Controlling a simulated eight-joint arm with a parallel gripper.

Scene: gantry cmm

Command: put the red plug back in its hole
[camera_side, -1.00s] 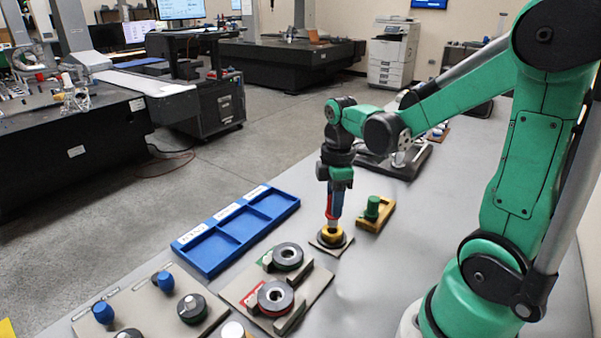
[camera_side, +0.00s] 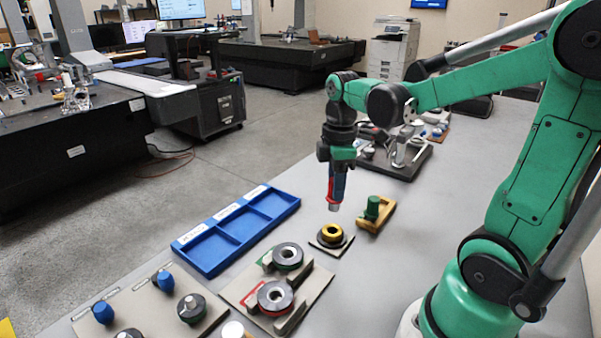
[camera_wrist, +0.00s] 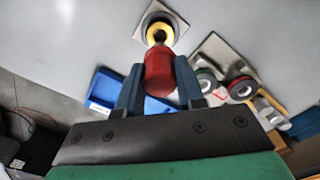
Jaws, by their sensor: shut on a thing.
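My gripper (camera_side: 337,190) is shut on the red plug (camera_wrist: 159,74), which points down between the two blue fingers. The plug also shows in the side view (camera_side: 331,190), with a pale metal tip at its lower end. It is held in the air, clear of a round yellow-and-black ring (camera_side: 332,232) on a small square plate (camera_side: 316,243). The ring has a dark opening and also shows in the wrist view (camera_wrist: 160,31), just beyond the plug's end.
A green plug (camera_side: 372,207) stands in a yellow block right of the ring. A blue tray (camera_side: 209,265) with compartments lies left. A plate with two ring gauges (camera_side: 288,256) and a board with blue knobs (camera_side: 103,312) are in front.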

